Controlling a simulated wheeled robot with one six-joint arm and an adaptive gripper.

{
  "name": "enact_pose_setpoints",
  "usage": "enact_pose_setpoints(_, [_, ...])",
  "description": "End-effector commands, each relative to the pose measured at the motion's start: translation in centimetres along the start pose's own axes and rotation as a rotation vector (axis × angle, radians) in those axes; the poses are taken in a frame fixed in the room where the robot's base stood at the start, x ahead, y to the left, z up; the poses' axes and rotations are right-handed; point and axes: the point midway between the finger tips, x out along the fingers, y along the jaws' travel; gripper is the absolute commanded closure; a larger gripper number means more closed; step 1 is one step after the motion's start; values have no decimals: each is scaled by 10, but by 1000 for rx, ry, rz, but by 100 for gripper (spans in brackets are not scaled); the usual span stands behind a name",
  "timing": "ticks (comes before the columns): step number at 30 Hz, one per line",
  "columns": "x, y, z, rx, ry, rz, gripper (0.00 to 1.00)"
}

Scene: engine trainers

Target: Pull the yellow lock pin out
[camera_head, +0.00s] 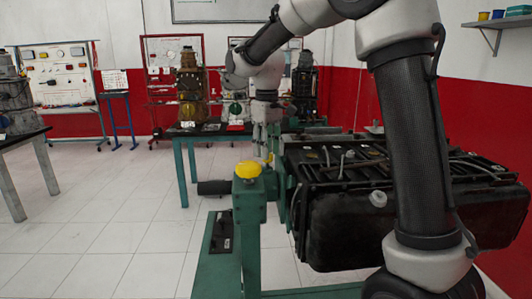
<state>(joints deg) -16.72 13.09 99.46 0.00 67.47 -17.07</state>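The yellow lock pin (248,170) shows as a rounded yellow knob on top of a green post of the engine stand (249,212). Its shaft is hidden in the post. My gripper (265,150) points down from my arm, just behind and to the right of the knob in the picture. A small yellowish piece shows by the fingertips, and I cannot tell whether it belongs to the pin. The fingers are small and unclear against the background, so I cannot tell their opening or any contact.
A black engine block (405,215) is mounted on the stand at right, partly behind my arm. A black handle (214,187) sticks out left of the post. A table with engines (190,90) stands behind.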

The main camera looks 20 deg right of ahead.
Motion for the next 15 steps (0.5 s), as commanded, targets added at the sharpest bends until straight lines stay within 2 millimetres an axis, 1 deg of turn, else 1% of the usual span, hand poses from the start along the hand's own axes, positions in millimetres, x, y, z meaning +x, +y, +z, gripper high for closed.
enact_pose_setpoints(1, [6,0,1,0,-2,-1,63])
enact_pose_setpoints(4, [13,0,0,0,-1,0,63])
enact_pose_setpoints(12, [15,0,0,1,0,0,63])
enact_pose_setpoints(13, [15,0,0,1,0,0,65])
enact_pose_setpoints(15, [15,0,0,1,0,0,78])
